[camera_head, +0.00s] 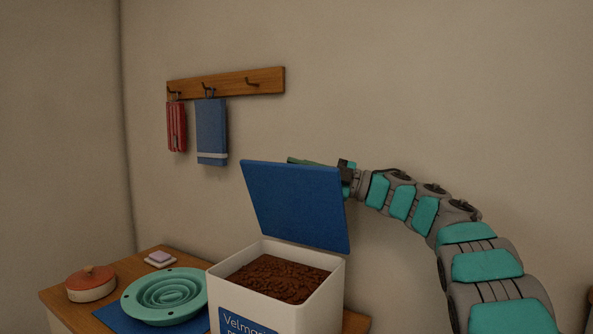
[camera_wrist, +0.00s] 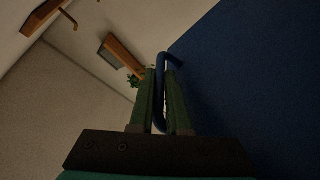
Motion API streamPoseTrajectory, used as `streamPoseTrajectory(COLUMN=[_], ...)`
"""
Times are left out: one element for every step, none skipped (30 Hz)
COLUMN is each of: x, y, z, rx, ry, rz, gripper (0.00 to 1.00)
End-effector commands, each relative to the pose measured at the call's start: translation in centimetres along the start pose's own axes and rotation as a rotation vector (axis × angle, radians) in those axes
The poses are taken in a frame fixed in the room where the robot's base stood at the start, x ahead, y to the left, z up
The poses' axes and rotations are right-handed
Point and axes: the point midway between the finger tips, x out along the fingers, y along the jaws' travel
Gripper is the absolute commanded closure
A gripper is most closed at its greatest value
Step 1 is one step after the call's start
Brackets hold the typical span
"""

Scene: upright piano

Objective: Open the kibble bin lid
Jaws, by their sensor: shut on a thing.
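The kibble bin (camera_head: 290,306) is a white box with a blue label on its front, full of brown kibble (camera_head: 278,278). Its blue lid (camera_head: 295,205) stands raised and tilted above the bin, leaving the kibble exposed. The lid also fills the right of the wrist view (camera_wrist: 255,75). My gripper (camera_head: 305,161) is at the lid's upper edge, partly hidden behind it. In the wrist view, the green fingers of my gripper (camera_wrist: 160,85) are shut on the lid's blue handle (camera_wrist: 161,64), which passes between them.
A teal ribbed bowl (camera_head: 165,294) on a blue mat and a red-lidded pot (camera_head: 91,284) stand left of the bin on a wooden top (camera_head: 60,301). A hook rail (camera_head: 225,84) with red and blue towels hangs on the wall behind.

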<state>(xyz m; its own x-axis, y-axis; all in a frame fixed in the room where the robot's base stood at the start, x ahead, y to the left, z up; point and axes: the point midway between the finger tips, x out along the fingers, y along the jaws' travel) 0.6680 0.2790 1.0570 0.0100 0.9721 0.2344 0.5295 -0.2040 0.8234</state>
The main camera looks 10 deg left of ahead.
Motion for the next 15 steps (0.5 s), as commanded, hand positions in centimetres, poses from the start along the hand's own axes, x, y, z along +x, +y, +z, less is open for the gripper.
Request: streamPoseTrajectory(x=[-0.01,-0.01,-0.02,-0.02,-0.02,-0.02,-0.02,-0.02,-0.03,-0.02,-0.02,-0.02,-0.02,-0.02,-0.02], y=[0.05,0.06,0.06,0.07,0.06,0.06,0.06,0.06,0.06,0.06,0.06,0.06,0.06,0.05,0.05], z=[-0.02,-0.02,-0.02,-0.02,-0.02,-0.02,-0.01,-0.01,-0.02,-0.02,-0.02,-0.02,-0.02,-0.02,-0.02], rx=[0.002,0.003,0.004,0.004,0.004,0.004,0.004,0.004,0.004,0.004,0.004,0.004,0.003,0.003,0.003], ry=[-0.001,-0.001,-0.001,-0.001,0.000,0.000,0.000,0.000,0.000,0.000,0.000,0.000,0.000,0.000,0.000], rz=[0.001,0.002,0.002,0.002,0.002,0.002,0.002,0.002,0.002,0.002,0.002,0.002,0.002,0.002,0.002], gripper=[1.00,1.00,1.00,1.00,1.00,1.00,1.00,1.00,1.00,1.00,1.00,0.84,0.81,0.77,0.73])
